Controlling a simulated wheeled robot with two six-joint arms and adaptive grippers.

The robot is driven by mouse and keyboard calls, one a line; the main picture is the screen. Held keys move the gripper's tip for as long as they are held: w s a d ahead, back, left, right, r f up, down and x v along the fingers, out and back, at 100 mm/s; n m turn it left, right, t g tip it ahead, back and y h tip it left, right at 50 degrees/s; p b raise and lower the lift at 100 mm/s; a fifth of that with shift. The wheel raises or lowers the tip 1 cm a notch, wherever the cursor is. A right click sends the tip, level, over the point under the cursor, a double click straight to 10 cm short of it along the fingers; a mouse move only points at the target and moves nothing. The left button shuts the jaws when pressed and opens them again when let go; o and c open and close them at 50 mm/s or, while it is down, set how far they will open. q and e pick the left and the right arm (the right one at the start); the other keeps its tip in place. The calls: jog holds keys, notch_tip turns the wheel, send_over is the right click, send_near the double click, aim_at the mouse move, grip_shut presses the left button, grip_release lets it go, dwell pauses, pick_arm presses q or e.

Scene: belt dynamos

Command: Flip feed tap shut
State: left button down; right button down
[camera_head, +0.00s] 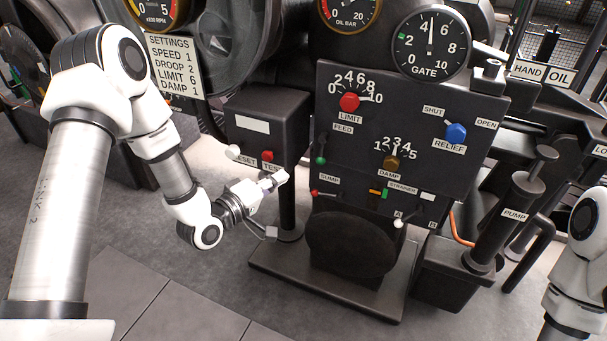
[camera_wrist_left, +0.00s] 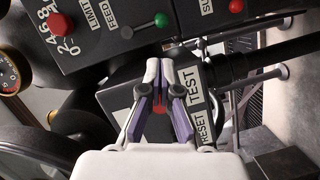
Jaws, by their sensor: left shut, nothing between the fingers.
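The feed tap (camera_head: 320,160) is a small dark lever with a green ball end, hanging below the FEED label at the left edge of the dark panel. The feed tap also shows at the top of the left wrist view (camera_wrist_left: 161,19). My left gripper (camera_head: 284,176) is shut and empty, a little left of and below the green ball, in front of the box with the TEST label. In the left wrist view my left gripper (camera_wrist_left: 160,68) overlaps that box, with a red button seen between its fingers. My right gripper is not in view; only part of my right arm shows.
The red LIMIT knob (camera_head: 349,102) is above the feed tap and the brass DAMP knob (camera_head: 391,162) to its right. The red SUMP lever (camera_head: 315,193) is just below. The RESET/TEST box (camera_head: 266,120) stands close on the left. Floor is clear at front left.

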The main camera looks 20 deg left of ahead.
aim_at(322, 151)
pick_arm(q)
jog(key=shift+r, duration=0.1)
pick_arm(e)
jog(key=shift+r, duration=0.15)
